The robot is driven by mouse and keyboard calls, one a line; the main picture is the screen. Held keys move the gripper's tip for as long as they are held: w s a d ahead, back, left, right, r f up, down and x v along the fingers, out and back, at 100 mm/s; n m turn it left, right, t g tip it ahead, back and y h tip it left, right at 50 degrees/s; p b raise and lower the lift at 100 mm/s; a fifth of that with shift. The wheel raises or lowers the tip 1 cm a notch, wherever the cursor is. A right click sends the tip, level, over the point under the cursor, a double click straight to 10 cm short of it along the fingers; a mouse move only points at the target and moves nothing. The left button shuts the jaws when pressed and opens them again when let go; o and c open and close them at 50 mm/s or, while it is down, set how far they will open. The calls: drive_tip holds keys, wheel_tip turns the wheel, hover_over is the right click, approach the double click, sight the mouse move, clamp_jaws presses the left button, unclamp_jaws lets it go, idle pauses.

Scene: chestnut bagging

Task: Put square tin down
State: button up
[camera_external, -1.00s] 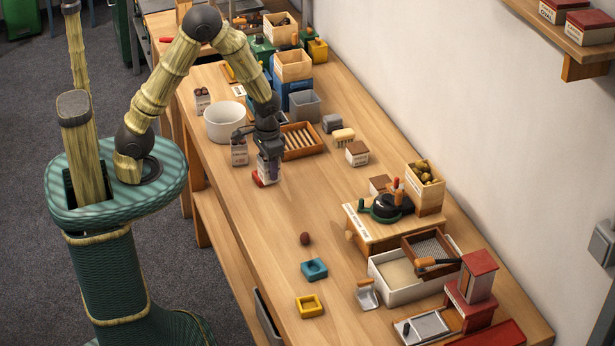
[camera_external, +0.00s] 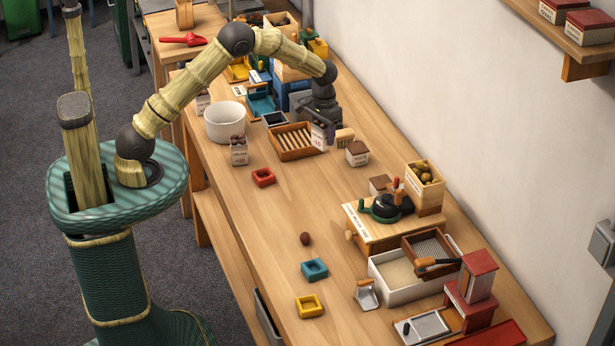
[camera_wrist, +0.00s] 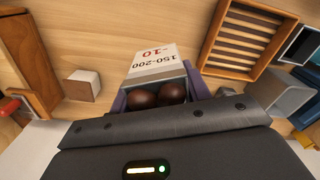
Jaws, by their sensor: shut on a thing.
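My gripper (camera_external: 322,122) is shut on a small square container (camera_external: 320,138) with a white label, above or at the table just right of the slatted wooden tray. In the wrist view, the held container (camera_wrist: 158,85) is open-topped with two dark chestnuts inside, and its label reads 150-200, -10. Purple finger pads flank it. It looks upright. I cannot tell whether its base touches the table, nor whether it is metal.
The slatted tray (camera_external: 276,148) is close on the left. A red dish (camera_external: 263,184) is empty. The table (camera_external: 310,195) in front is clear.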

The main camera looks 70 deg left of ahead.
drive_tip(key=shift+f+p, duration=0.7)
drive_tip(key=shift+f, duration=2.4)
drive_tip(key=shift+f+p, duration=0.45)
drive_tip(key=shift+f, duration=1.45)
drive_tip(key=shift+f, duration=0.1)
drive_tip(key=o, duration=1)
drive_tip(key=shift+o, duration=0.2)
